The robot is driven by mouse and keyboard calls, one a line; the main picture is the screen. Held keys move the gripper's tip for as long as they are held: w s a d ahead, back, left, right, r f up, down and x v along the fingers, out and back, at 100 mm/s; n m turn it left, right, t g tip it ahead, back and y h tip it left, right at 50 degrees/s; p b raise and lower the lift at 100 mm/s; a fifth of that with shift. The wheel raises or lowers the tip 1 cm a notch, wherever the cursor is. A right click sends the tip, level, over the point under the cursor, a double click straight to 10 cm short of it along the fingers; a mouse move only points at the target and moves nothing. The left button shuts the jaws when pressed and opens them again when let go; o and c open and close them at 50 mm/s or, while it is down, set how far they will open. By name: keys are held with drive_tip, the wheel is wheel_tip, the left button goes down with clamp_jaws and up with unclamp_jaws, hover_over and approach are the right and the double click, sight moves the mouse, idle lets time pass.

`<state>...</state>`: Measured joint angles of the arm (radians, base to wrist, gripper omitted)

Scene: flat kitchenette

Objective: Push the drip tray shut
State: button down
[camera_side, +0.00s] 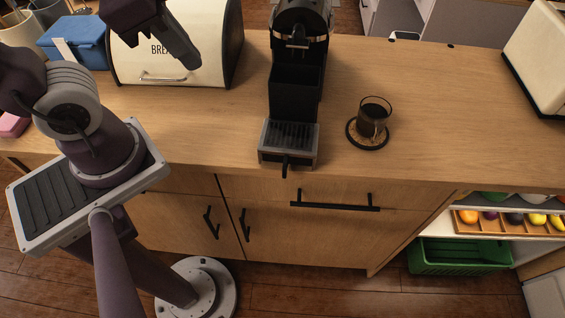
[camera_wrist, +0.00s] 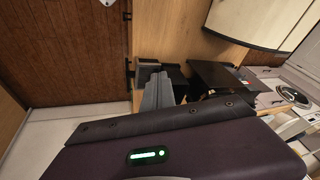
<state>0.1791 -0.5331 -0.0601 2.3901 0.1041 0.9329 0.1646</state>
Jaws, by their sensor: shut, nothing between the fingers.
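The drip tray (camera_side: 289,142) is a grey-rimmed box with a dark slatted top. It sticks out from the foot of the black coffee machine (camera_side: 296,85) toward the counter's front edge, with its black handle (camera_side: 285,166) pointing forward. My gripper (camera_side: 192,64) is shut and empty, in the air left of the machine and in front of the bread bin, apart from the tray. In the wrist view, my grey fingers (camera_wrist: 158,90) partly cover the tray area; a grey part of the tray (camera_wrist: 147,69) and the dark machine (camera_wrist: 212,76) show beyond them.
The cream bread bin (camera_side: 175,66) and a blue box (camera_side: 76,38) stand at the left. A cream appliance (camera_side: 540,55) is far right. Counter between bin and tray is clear.

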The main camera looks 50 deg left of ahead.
drive_tip(key=d+f+m+y, duration=0.1)
drive_tip(key=d+f+m, duration=0.3)
drive_tip(key=d+m, duration=0.25)
drive_tip(key=d+f+m+g+y, duration=0.1)
drive_tip(key=d+f+m, duration=0.2)
drive_tip(key=d+m, duration=0.4)
drive_tip(key=d+f+m+y, duration=0.1)
drive_tip(key=d+f+m, duration=0.4)
drive_tip(key=m, duration=0.4)
drive_tip(key=w+a+f, duration=0.4)
drive_tip(key=w+f, duration=0.1)
drive_tip(key=f, duration=0.2)
drive_tip(key=shift+a+f, duration=0.15)
drive_tip(key=shift+f, duration=0.2)
